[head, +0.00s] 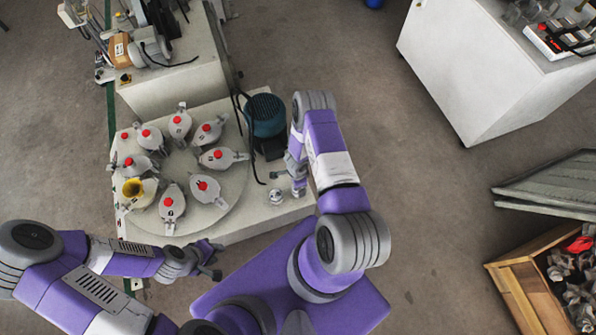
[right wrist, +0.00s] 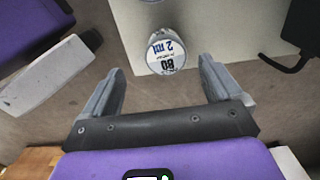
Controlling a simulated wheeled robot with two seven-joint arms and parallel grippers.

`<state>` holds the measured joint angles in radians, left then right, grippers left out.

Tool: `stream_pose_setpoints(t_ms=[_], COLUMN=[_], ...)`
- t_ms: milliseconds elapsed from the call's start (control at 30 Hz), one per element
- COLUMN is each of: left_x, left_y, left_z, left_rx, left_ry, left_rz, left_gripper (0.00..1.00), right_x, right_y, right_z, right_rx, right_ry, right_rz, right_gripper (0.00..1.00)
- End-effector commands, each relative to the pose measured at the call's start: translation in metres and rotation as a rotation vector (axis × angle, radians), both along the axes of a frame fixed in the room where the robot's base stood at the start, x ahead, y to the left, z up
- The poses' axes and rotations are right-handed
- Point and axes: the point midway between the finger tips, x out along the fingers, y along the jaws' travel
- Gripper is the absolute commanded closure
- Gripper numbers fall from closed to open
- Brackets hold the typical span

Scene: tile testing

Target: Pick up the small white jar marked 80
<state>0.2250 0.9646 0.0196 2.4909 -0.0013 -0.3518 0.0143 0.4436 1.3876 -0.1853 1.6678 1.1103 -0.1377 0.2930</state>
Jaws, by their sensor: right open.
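The small white jar (head: 276,197) stands near the right front edge of the white table. In the head view, my right gripper (head: 284,182) is right beside the jar. My left gripper (head: 217,261) is open and empty, off the table's front edge.
Several grey vessels with red caps (head: 168,202) ring a round plate on the table (head: 236,222). A teal motor (head: 265,116) with a black cable stands behind the jar. A wooden crate (head: 517,300) is at the lower right.

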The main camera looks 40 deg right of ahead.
Motion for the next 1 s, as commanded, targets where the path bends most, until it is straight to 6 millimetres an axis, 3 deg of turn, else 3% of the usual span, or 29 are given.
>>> stream_pose_setpoints(t_ms=[167,467,700,933,1000], left_x=[0.000,0.000,0.000,0.000,0.000], left_y=[0.000,0.000,0.000,0.000,0.000], left_z=[-0.006,-0.019,-0.038,-0.037,-0.037], left_rx=[0.000,0.000,0.000,0.000,0.000], left_ry=[-0.001,-0.001,-0.001,-0.001,-0.001], left_rz=[0.000,0.000,0.000,0.000,0.000], left_gripper=[0.66,0.66,0.66,0.66,0.66], right_x=[0.004,0.003,0.003,0.003,0.003], right_y=[-0.010,-0.010,-0.008,-0.008,-0.008], right_z=[-0.021,-0.050,-0.085,-0.086,-0.086], right_rx=[-0.009,-0.009,-0.011,-0.010,-0.010], right_ry=[-0.004,-0.004,-0.004,-0.005,-0.005], right_rz=[-0.101,-0.100,-0.099,-0.098,-0.098], right_gripper=[0.08,0.08,0.08,0.08,0.15])
